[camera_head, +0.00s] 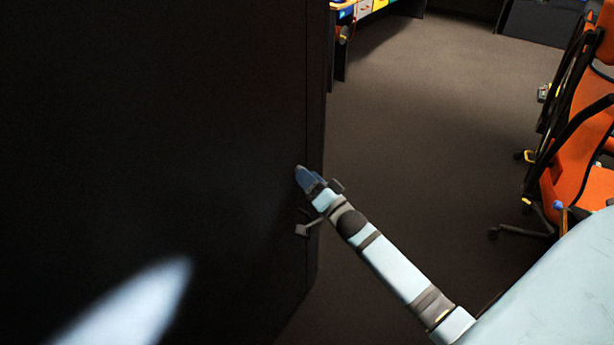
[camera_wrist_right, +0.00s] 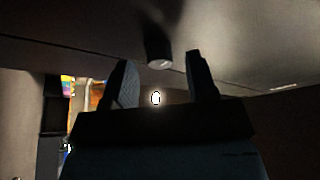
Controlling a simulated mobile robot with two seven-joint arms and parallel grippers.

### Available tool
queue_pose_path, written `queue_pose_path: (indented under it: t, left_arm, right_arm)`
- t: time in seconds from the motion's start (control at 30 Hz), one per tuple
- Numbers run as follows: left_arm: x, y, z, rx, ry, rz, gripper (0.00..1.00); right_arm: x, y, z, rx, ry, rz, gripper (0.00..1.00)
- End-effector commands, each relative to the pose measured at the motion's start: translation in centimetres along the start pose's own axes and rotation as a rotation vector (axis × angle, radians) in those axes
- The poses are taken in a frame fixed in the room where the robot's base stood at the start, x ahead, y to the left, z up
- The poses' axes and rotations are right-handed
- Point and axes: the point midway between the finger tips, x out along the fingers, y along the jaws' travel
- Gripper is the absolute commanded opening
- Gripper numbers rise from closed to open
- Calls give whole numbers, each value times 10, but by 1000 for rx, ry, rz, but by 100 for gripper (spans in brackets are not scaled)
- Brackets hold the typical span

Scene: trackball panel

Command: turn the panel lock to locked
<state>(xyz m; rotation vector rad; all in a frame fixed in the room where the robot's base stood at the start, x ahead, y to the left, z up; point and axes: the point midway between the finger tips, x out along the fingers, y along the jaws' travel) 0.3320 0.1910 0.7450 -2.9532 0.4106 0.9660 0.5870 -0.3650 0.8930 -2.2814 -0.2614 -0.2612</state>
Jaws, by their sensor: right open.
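A large dark panel face (camera_head: 170,140) fills the left of the head view, with its edge near the middle. My right gripper (camera_head: 301,174) is at that edge, its arm coming from the lower right. In the right wrist view my right gripper (camera_wrist_right: 160,58) is open, with its two dark fingers apart. A short dark cylinder with a pale end (camera_wrist_right: 158,56) shows between and beyond the fingertips; I cannot tell whether it is the panel lock. No finger is seen closed on it. The lock's setting cannot be read. My left gripper is not in view.
A small grey bracket-like piece (camera_head: 306,229) shows beside the panel edge; what it belongs to is unclear. Orange chairs (camera_head: 578,150) stand at the right. A desk with coloured items (camera_head: 362,8) is at the back. The grey floor (camera_head: 440,110) between is clear.

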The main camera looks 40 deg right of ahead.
Motion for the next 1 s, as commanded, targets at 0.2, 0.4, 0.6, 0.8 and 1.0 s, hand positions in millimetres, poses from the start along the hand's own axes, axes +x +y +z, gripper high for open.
queue_pose_path:
  t: [0.2, 0.4, 0.6, 0.8, 1.0]
  left_arm:
    - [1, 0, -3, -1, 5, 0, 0]
    - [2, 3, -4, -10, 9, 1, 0]
    - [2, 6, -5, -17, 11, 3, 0]
    - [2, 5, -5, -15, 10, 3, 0]
    - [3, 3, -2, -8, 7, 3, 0]
  right_arm:
    - [9, 0, 0, 1, -1, 0, 52]
    - [9, 0, 0, 0, -1, 0, 52]
    - [9, 0, 0, 0, 0, 0, 6]
    - [8, 0, 0, -4, 0, -2, 3]
    - [8, 1, 1, -50, -1, -21, 3]
